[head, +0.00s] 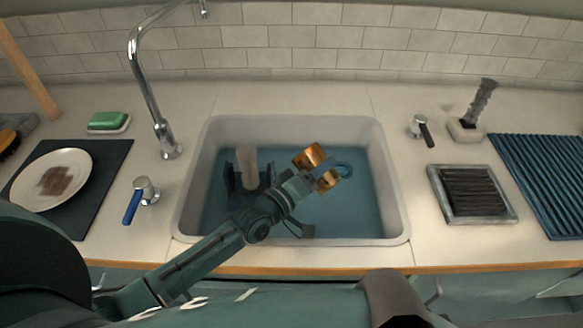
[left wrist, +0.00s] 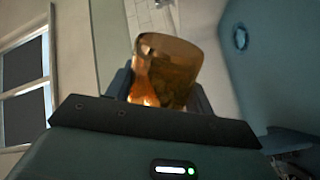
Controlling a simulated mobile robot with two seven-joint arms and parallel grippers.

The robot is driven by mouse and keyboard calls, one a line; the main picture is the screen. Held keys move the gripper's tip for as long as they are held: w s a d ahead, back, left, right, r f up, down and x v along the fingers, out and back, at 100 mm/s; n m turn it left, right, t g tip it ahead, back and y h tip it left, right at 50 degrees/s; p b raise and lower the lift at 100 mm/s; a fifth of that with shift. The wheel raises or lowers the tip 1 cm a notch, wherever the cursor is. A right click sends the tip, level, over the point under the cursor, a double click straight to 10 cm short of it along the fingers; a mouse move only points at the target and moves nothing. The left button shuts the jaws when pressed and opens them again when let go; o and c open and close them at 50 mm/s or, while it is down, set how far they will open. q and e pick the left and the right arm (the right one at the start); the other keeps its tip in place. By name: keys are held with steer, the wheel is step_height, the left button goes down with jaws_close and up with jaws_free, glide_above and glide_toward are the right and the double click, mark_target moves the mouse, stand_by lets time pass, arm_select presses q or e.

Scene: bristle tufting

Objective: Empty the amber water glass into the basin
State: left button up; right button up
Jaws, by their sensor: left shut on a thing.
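The amber water glass (head: 309,157) is over the basin in the head view, tipped well away from upright. My left gripper (head: 325,178) is shut around it. In the left wrist view the glass (left wrist: 168,68) sits between the dark fingers, see-through orange with a bright glint low on its side. I cannot tell whether water is left in it. The basin (head: 398,205) has a pale rim and a blue-teal inside; a blue ring (head: 343,169) shows just right of the glass. My right gripper is not in view.
A pale upright cylinder with dark parts (head: 247,168) stands in the basin, left of the glass. A tall chrome faucet (head: 143,85) rises at the back left. A plate (head: 52,178) lies left; a dark-ridged tray (head: 471,193) lies right.

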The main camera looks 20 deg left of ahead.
arm_select(q)
steer(key=shift+f+n+b, duration=0.25)
steer(key=shift+n+b, duration=0.3)
steer(key=shift+n, duration=0.25)
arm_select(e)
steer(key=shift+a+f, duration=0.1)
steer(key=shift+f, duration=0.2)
arm_select(q)
steer(key=shift+w+a, duration=0.1)
steer(key=shift+a, duration=0.05)
steer(key=shift+n, duration=0.4)
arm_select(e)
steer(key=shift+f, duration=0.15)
arm_select(q)
steer(key=shift+w+a+r+n+b, duration=0.3)
steer(key=shift+a+r+n+b, duration=0.1)
steer(key=shift+a+n, duration=0.35)
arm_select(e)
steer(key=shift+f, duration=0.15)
arm_select(q)
steer(key=shift+s+d+f+n, duration=0.1)
steer(key=shift+d+f+n, duration=0.05)
steer(key=shift+d+n, duration=0.2)
steer(key=shift+a+f+n+b, duration=0.1)
steer(key=shift+f+n+b, duration=0.05)
steer(key=shift+n+b, duration=0.3)
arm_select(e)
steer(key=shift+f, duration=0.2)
